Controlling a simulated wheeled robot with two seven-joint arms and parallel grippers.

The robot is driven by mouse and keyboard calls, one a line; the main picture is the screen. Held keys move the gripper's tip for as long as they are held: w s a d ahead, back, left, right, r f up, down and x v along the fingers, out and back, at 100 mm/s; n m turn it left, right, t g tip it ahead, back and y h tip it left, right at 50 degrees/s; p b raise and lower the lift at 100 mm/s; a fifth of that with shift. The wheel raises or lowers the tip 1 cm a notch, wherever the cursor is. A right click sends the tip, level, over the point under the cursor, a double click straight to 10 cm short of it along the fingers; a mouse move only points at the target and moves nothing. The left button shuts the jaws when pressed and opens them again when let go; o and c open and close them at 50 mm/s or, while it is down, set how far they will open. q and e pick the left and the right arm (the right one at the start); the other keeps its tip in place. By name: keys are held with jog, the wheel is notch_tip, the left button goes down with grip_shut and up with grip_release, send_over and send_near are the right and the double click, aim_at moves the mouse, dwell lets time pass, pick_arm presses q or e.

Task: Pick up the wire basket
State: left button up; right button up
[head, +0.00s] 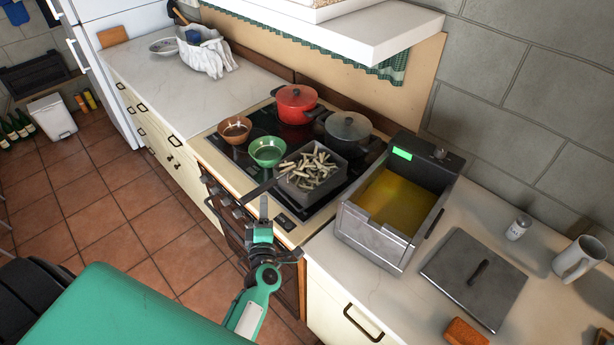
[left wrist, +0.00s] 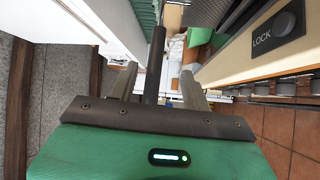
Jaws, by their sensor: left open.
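The wire basket (head: 338,165), dark and square, holds pale fries and sits on the front right of the black cooktop. Its dark handle (head: 257,191) sticks out past the stove's front edge. My left gripper (head: 264,203) is at the handle, in front of the stove. In the left wrist view the gripper's two fingers (left wrist: 158,72) are apart, and a dark bar that looks like the handle (left wrist: 157,48) lies between them. I cannot tell whether either finger touches it. My right gripper is not in view.
A green bowl (head: 267,152), brown bowl (head: 235,130), red pot (head: 296,104) and grey lidded pot (head: 348,131) crowd the cooktop. A fryer (head: 375,240) with yellow oil stands right of it. A metal lid (head: 474,279) lies farther right. A shelf or hood (head: 350,32) overhangs behind.

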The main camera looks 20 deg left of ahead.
aim_at(263, 193)
pick_arm(q)
jog(key=x, duration=0.7)
jog(key=shift+r, duration=0.4)
grip_shut()
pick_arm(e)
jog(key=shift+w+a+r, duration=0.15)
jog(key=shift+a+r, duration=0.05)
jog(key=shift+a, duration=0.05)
